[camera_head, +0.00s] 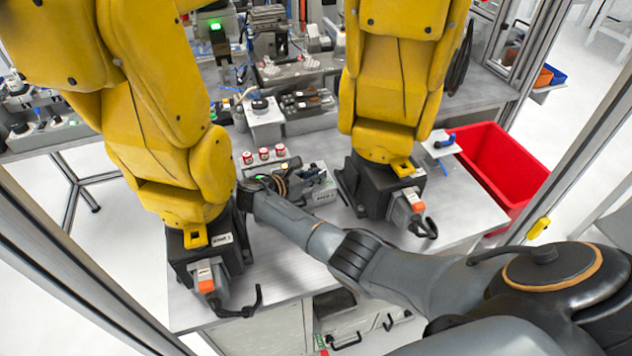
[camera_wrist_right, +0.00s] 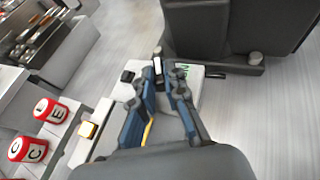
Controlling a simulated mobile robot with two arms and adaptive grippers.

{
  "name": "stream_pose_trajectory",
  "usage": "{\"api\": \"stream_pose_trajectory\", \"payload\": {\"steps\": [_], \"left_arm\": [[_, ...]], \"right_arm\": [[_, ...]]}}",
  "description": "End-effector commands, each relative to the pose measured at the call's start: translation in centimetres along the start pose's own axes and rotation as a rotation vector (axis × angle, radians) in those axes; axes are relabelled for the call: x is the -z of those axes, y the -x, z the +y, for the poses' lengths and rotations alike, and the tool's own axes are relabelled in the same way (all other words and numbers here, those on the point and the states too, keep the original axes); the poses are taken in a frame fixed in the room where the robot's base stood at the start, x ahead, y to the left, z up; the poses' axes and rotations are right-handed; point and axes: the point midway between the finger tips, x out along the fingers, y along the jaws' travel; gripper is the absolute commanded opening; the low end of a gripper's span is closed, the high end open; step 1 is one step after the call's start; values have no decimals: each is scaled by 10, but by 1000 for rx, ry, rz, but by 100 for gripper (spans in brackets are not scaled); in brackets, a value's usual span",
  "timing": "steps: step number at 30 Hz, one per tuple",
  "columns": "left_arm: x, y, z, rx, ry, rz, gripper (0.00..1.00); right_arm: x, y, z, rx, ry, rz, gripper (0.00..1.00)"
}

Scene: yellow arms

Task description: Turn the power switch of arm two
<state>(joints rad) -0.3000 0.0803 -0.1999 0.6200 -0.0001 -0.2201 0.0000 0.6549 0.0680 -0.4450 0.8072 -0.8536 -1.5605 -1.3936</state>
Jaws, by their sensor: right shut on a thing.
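A small grey control box (camera_head: 322,196) sits on the metal table between the black bases of the two yellow arms. In the right wrist view the box (camera_wrist_right: 107,110) has green lettering near my fingertips. My right gripper (camera_head: 300,174) is at the box top, partly hidden by its own wrist in the head view. In the right wrist view its blue-padded fingers (camera_wrist_right: 165,72) are closed around a small pale switch piece (camera_wrist_right: 157,68) on the box. Which way the switch points is hard to tell. My left gripper is out of view.
The left arm base (camera_head: 190,262) and right arm base (camera_head: 372,187) flank the box closely. Several red-and-white round pieces (camera_head: 264,154) stand behind it. A red bin (camera_head: 497,165) is at the right. The table's front (camera_head: 292,282) is bare.

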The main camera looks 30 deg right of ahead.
Motion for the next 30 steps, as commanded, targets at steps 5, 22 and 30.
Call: {"api": "stream_pose_trajectory", "payload": {"steps": [5,22,30], "left_arm": [[-1,-9,0,0,0,0,0],[-1,-10,0,0,0,0,0],[-1,-10,0,0,0,0,0]], "right_arm": [[1,0,2,43,-19,0,0],[0,0,1,61,-26,1,20],[0,0,1,61,-25,0,35]]}}
